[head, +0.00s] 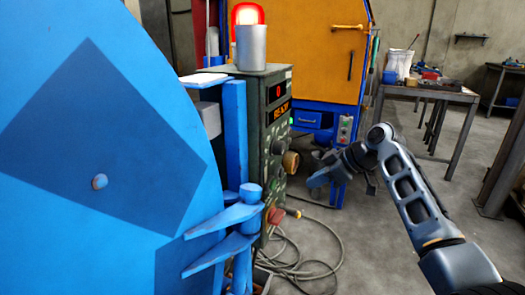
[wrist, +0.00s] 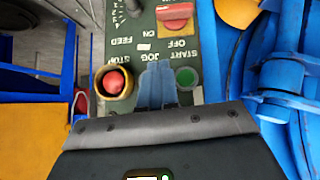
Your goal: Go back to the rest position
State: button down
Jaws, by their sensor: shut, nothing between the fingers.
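My gripper (head: 314,181) is held out in the air at the end of my bent arm, to the right of the dark green control box (head: 276,105) in the head view. In the wrist view my blue fingers (wrist: 157,85) are shut together with nothing between them. They point at the control panel, which appears upside down. The fingers overlap the panel between the red stop button (wrist: 114,83) in its yellow ring and the green start button (wrist: 186,77). I cannot tell whether they touch it.
The big blue drum machine (head: 95,180) with its blue latch handle (head: 225,218) fills the left. A red lamp (head: 248,14) glows on the box. Cables (head: 290,260) lie on the floor. An orange-doored cabinet (head: 325,50) and a workbench (head: 425,92) stand behind; floor between is open.

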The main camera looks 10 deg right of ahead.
jog(key=s+a+f+m+t+h, duration=0.1)
jog(key=s+a+f+m+t, duration=0.2)
jog(key=s+f, duration=0.5)
jog(key=s+a+f+m+h, duration=0.1)
jog(key=s+a+f+m, duration=0.2)
jog(key=s+a+f, duration=0.55)
jog(key=s+d+f+m+t+h, duration=0.1)
jog(key=s+f+m+h, duration=0.15)
jog(key=s, duration=0.75)
jog(key=s+d+f+m+t+h, duration=0.1)
jog(key=s+f+m+t, duration=0.15)
jog(key=s, duration=0.85)
jog(key=s+d+r+t+h, duration=0.1)
jog(key=s+d+r, duration=0.1)
jog(key=s+r, duration=0.85)
jog(key=s+d+r+t, duration=0.1)
jog(key=s+d+r, duration=0.1)
jog(key=s+r, duration=0.85)
notch_tip(320, 180, up, 15)
jog(key=s+p, duration=0.1)
jog(key=p, duration=1.5)
jog(key=shift+f, duration=0.2)
